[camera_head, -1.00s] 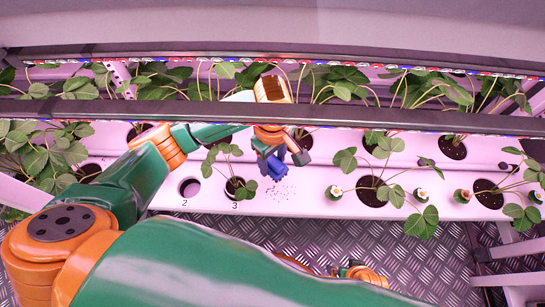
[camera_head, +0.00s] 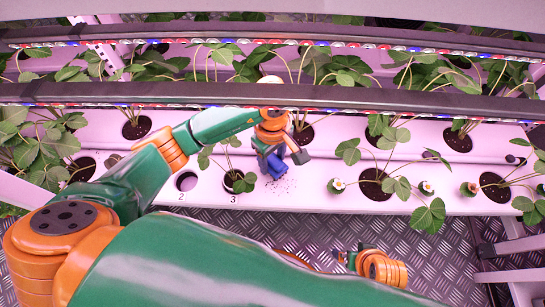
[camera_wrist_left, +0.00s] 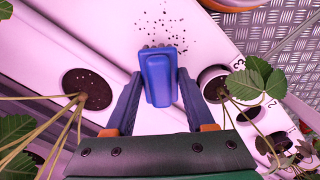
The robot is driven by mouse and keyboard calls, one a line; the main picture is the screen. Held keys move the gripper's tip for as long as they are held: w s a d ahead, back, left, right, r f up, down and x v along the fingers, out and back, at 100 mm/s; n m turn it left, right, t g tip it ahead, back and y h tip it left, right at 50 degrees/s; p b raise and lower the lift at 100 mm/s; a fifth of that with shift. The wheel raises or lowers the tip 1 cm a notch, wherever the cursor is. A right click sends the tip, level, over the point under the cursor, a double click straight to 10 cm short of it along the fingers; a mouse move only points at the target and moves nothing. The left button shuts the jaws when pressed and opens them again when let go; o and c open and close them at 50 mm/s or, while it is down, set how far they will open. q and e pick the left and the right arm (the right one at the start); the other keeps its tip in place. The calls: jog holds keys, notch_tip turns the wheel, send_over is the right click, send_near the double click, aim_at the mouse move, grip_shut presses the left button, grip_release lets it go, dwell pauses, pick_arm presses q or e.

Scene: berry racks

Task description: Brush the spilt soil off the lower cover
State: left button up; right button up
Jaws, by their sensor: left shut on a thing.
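The lower cover (camera_head: 315,199) is a long white panel with round holes, several of them holding strawberry plants. Dark spilt soil specks (camera_head: 284,186) lie scattered on it, right of the hole marked 3. My left gripper (camera_head: 272,164) is over the cover just behind the specks, shut on a blue brush (camera_head: 277,172). In the left wrist view both fingers clamp the brush (camera_wrist_left: 157,82), and the soil (camera_wrist_left: 165,28) lies just beyond its far end. I cannot tell whether the brush touches the cover.
An empty hole (camera_head: 187,182) marked 2 is left of the plant in hole 3 (camera_head: 238,184). Dark rails (camera_head: 400,98) with light strips cross above the cover. White flowers and berries (camera_head: 427,188) lie along the front edge at right. Metal tread floor (camera_head: 430,250) is in front.

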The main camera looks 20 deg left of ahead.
pick_arm(q)
jog(key=shift+f+b, duration=1)
